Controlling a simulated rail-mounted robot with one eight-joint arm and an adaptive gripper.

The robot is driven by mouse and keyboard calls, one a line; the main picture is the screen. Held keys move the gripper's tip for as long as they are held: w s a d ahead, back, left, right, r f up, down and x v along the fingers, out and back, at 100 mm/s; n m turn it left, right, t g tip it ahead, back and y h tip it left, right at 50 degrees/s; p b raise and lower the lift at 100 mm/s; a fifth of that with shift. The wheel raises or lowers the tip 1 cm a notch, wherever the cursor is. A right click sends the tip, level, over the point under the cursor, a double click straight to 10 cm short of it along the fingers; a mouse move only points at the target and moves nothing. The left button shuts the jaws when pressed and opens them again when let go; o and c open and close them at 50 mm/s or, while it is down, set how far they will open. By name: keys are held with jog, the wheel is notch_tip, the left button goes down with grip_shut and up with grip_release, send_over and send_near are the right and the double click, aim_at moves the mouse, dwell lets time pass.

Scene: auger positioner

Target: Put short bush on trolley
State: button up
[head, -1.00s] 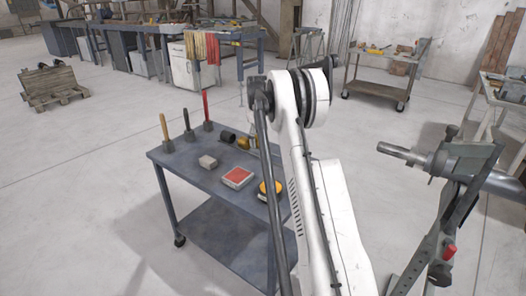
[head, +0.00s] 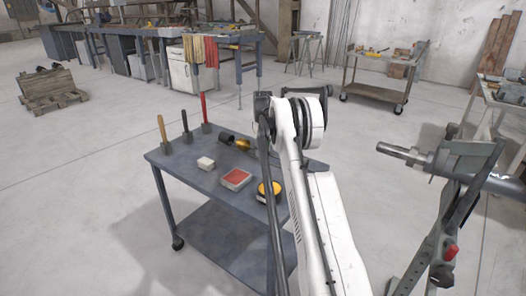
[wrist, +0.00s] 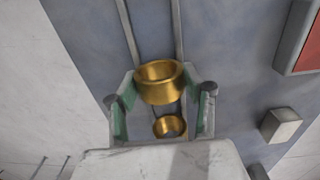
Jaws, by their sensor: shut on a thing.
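My gripper (wrist: 160,98) is shut on a short, shiny brass bush (wrist: 160,84), which sits between the green-lined fingers in the wrist view. A second, smaller-looking brass ring (wrist: 170,127) shows below it in that view, between the fingers. The blue-grey trolley (head: 205,178) stands in the middle of the head view, and its top (wrist: 85,25) lies behind the gripper in the wrist view. I cannot tell whether the held bush touches the top. My arm hides the gripper in the head view.
On the trolley stand several upright handled tools (head: 185,125), a dark cylinder (head: 227,136) beside a brass-coloured piece (head: 243,145), a pale block (head: 206,163), a red-topped box (head: 236,179) and a yellow-topped round item (head: 268,190). A metal positioner (head: 455,165) stands at the right.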

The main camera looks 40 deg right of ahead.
jog(key=shift+f, duration=0.15)
jog(key=o, duration=1.2)
jog(key=shift+c, duration=0.2)
